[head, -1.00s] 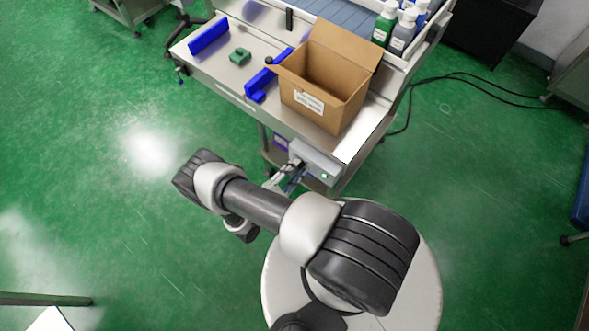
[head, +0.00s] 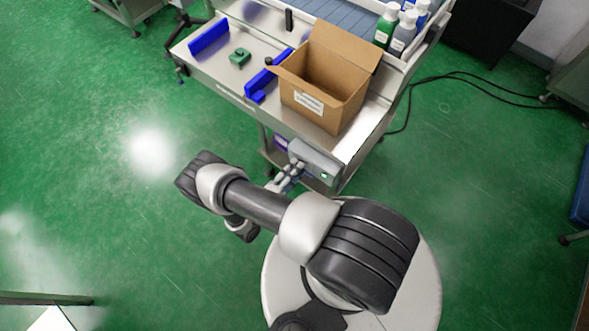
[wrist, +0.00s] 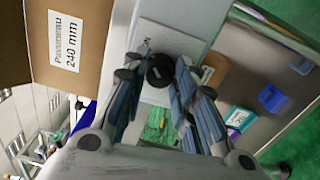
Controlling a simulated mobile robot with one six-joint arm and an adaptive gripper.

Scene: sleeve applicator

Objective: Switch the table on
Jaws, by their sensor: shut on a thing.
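The table (head: 215,78) is a light metal workbench. A grey control box (head: 316,158) hangs under its front edge and has a small green spot on its face. In the wrist view the box's pale plate (wrist: 172,38) carries a round black knob (wrist: 160,72). My gripper (wrist: 158,80) has its fingers on both sides of the knob and is shut on it. In the head view my gripper (head: 289,177) is at the left part of the box, where the knob is hidden.
An open cardboard box (head: 318,98) stands on the table above the control box. Blue pieces (head: 209,36), a green part (head: 239,56) and bottles (head: 385,25) are also on the table. A lower shelf holds a blue bin (wrist: 272,97). Black cables lie on the floor at right.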

